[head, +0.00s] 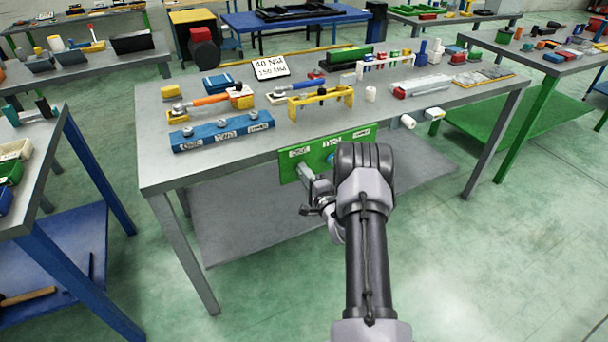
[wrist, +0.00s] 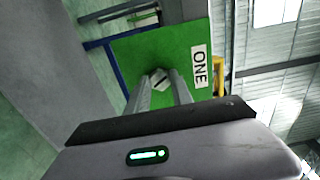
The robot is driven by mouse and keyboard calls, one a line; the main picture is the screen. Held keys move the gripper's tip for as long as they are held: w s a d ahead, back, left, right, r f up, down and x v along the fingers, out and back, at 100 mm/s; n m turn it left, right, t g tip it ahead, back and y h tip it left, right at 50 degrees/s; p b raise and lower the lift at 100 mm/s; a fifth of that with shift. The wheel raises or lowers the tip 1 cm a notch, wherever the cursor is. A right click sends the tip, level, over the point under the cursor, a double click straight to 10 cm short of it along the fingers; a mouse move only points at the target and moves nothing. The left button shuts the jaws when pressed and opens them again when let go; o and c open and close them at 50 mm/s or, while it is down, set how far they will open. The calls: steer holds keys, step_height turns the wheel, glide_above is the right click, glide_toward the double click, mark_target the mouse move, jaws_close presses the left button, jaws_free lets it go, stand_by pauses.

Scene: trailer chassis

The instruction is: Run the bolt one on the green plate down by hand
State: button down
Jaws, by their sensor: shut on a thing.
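The green plate (head: 286,168) hangs upright along the front edge of the grey table. It carries several white labels along its top. My gripper (head: 304,172) reaches to the plate's left end, under the leftmost label. In the wrist view, the label ONE (wrist: 199,67) is beside a grey hex bolt head, bolt one (wrist: 160,76). My gripper's two fingers (wrist: 161,88) are shut on that head, one on each side. The bolt's shank and how far it is in are hidden. My arm hides the right part of the plate in the head view.
A blue block (head: 222,132) with several bolts and labels lies on the tabletop above the plate. A lower shelf (head: 232,220) sits under the table. The floor in front is clear.

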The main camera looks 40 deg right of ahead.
steer(key=c, duration=1.1)
jaws_free()
steer(key=shift+s+d, duration=0.1)
steer(key=shift+s, duration=0.05)
steer(key=p+v, duration=0.5)
steer(key=v, duration=1.2)
steer(key=shift+s+a, duration=0.15)
steer(key=shift+a, duration=0.05)
